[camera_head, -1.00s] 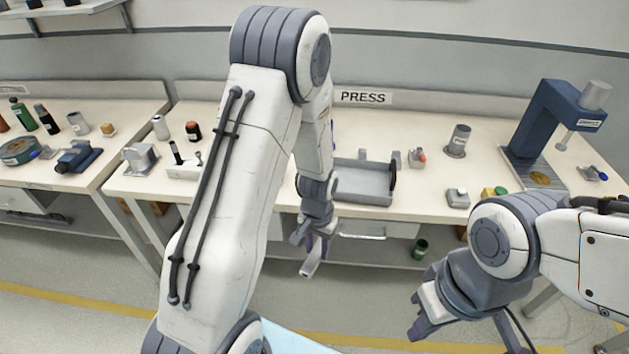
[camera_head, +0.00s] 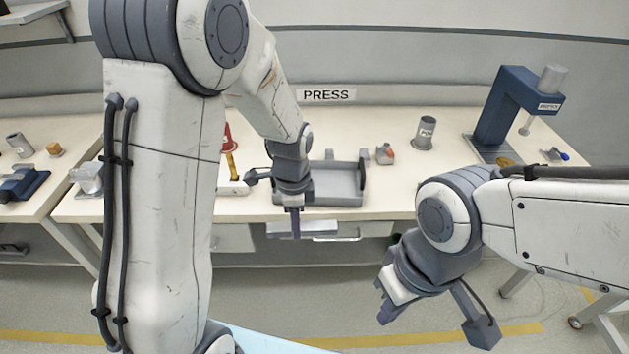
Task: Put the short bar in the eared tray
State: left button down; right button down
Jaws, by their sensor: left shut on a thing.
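The eared tray (camera_head: 337,199) is a shallow grey tray with raised tabs at its back. It stands on the cream bench below the PRESS sign. My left gripper (camera_head: 295,222) points down in front of the bench edge. It is shut on a light grey short bar (camera_head: 320,229), held level crosswise, apart from the tray. My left wrist hides the tray's left part. My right gripper (camera_head: 436,322) is open and empty, low over the floor at right.
A blue press (camera_head: 496,110) stands at the bench's right, with a grey cup (camera_head: 425,132) and a small red-and-grey part (camera_head: 385,154) between it and the tray. A red and yellow thing (camera_head: 231,152) shows behind my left arm. The bench front right of the tray is clear.

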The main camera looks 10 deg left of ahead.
aim_at(328, 187)
jog(key=i, duration=0.85)
jog(key=z, duration=0.05)
